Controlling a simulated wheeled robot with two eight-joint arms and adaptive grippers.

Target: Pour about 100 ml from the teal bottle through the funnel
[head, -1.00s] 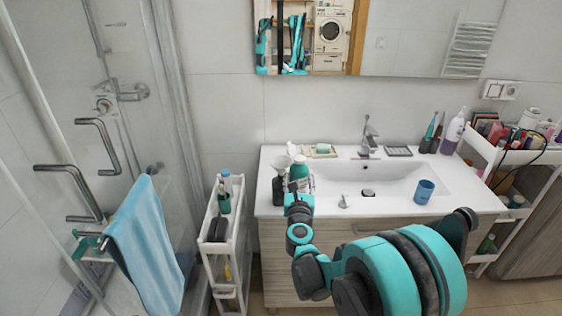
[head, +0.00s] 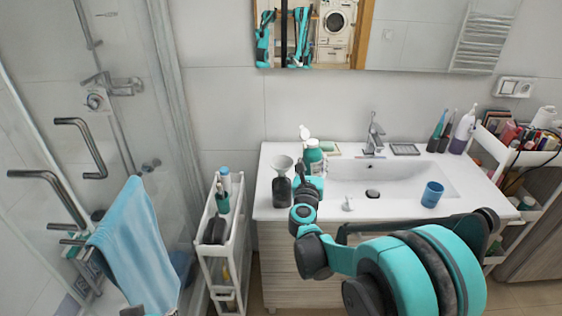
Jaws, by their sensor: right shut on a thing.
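The teal bottle (head: 314,160) is near the left end of the washbasin counter, roughly upright. A white piece (head: 304,132) shows at its top; I cannot tell if it is an open cap. My right gripper (head: 311,178) is shut on the bottle, mostly hidden behind my own wrist. The grey funnel (head: 280,163) sits upright in the mouth of a dark bottle (head: 281,191), just left of the teal bottle and apart from it. The liquid level in the dark bottle cannot be seen. My left gripper is not in view.
The faucet (head: 374,135) and a soap dish (head: 332,149) are behind. A slim white cart (head: 206,252) stands left of the cabinet; a loaded shelf cart (head: 491,147) is right.

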